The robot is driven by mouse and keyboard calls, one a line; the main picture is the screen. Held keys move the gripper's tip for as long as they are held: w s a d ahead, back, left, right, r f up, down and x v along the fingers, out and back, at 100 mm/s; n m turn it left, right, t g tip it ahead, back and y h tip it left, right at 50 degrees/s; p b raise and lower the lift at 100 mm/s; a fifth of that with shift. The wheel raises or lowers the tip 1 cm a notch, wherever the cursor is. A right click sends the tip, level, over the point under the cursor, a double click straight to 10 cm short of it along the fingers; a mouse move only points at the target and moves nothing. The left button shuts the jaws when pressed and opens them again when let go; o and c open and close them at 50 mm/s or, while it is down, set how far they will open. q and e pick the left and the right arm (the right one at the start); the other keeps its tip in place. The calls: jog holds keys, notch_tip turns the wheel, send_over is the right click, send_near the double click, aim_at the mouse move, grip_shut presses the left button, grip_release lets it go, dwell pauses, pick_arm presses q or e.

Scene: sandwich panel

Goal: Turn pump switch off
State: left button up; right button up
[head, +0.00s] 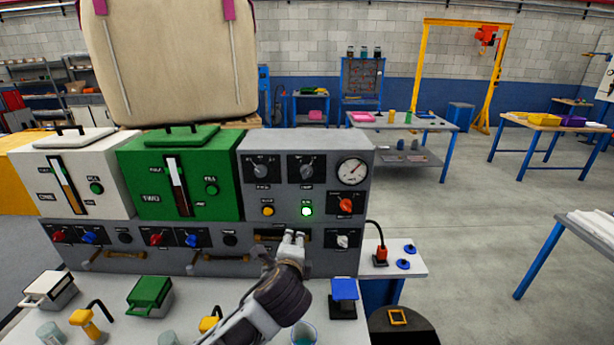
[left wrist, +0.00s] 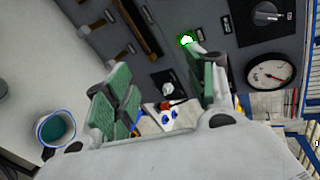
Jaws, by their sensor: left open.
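The grey control panel (head: 325,220) has two dark knobs on top, a round gauge (head: 352,171), an orange button (head: 268,211) and a lit green button (head: 306,211). On its right side are a red rotary switch (head: 346,204) and, below, a white knob (head: 343,241). The labels are too small to read, so I cannot tell which is the pump switch. My left gripper (head: 294,237) is open and empty, in front of the panel below the green button. In the left wrist view, the white knob (left wrist: 169,89) shows between the open fingers (left wrist: 168,92). My right gripper is out of view.
Green (head: 213,208) and white (head: 106,200) boxes stand left of the panel above a row of switches and handles. A blue-topped block (head: 344,290) and a cup (head: 304,335) stand nearby. A side table (head: 408,264) holds a red plug and blue rings.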

aim_at(307, 175)
pick_arm(q)
jog(key=w+d+r+m+t, duration=0.4)
jog(key=w+r+m+t, duration=0.1)
jog(key=r+m, duration=0.4)
jog(key=shift+w+r, duration=0.4)
jog(key=shift+r, duration=0.75)
jog(key=shift+w, duration=0.1)
jog(key=shift+w+p, duration=1.15)
jog(key=shift+w, duration=3.35)
jog(key=shift+w+p, duration=0.45)
jog(key=shift+w, duration=1.85)
